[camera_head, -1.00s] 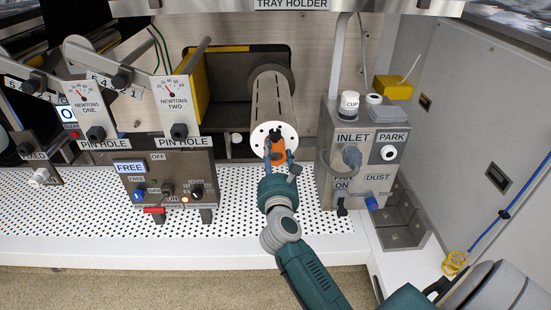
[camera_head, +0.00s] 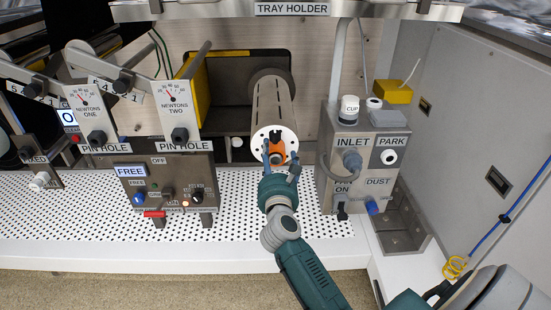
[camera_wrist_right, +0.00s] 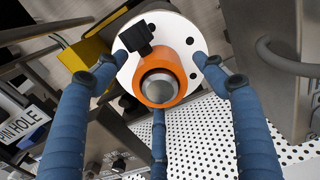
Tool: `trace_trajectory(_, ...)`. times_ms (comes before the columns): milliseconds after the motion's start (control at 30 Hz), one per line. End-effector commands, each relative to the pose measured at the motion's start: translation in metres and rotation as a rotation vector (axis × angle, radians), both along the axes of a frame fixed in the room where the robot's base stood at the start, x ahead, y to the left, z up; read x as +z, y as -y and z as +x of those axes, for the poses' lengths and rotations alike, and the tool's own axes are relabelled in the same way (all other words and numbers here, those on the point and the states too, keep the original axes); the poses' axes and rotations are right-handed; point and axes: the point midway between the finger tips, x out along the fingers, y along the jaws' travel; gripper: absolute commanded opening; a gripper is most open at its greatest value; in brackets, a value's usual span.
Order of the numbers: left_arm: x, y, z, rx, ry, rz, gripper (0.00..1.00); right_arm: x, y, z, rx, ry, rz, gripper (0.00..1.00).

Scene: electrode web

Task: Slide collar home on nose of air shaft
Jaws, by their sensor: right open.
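The air shaft (camera_head: 270,101) is a grey slotted cylinder pointing toward me, with a white end face. In the right wrist view, an orange collar (camera_wrist_right: 181,92) sits around the shaft's grey rounded nose (camera_wrist_right: 159,84), in front of the white face (camera_wrist_right: 180,32). I cannot tell whether the collar touches that face. The collar also shows in the head view (camera_head: 290,147), partly hidden by my fingers. My right gripper (camera_head: 280,160) is open, its three blue fingers spread around the collar. My left gripper is not in view.
A black block (camera_wrist_right: 138,38) sits at the face's edge beside the collar. The INLET and PARK box (camera_head: 345,180) stands close on the right, and the FREE control box (camera_head: 170,187) on the left. The white perforated deck (camera_head: 240,235) below is mostly clear.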

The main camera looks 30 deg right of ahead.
Motion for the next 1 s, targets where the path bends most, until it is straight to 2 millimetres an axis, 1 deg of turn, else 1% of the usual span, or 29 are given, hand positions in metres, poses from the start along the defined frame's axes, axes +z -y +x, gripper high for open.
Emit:
trace_trajectory(167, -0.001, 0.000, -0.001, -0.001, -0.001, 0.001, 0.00, -0.002, -0.005, -0.008, 0.001, -0.003, 0.002, 0.70)
trace_trajectory(267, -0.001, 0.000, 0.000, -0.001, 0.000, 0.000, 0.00, -0.002, -0.014, -0.022, 0.001, -0.003, 0.002, 0.70)
trace_trajectory(500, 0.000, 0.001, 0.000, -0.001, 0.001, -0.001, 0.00, -0.002, -0.041, -0.067, 0.000, -0.003, 0.002, 0.70)
trace_trajectory(600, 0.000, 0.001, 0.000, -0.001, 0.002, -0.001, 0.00, -0.001, -0.050, -0.082, 0.000, -0.002, 0.003, 0.70)
trace_trajectory(700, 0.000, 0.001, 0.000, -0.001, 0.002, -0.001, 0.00, -0.001, -0.057, -0.093, 0.001, -0.002, 0.002, 0.70)
trace_trajectory(833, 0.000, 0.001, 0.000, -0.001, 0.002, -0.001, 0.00, 0.000, -0.062, -0.101, 0.000, 0.000, 0.000, 0.70)
trace_trajectory(1000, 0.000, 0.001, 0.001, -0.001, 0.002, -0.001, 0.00, 0.000, -0.063, -0.103, 0.000, 0.001, -0.001, 0.70)
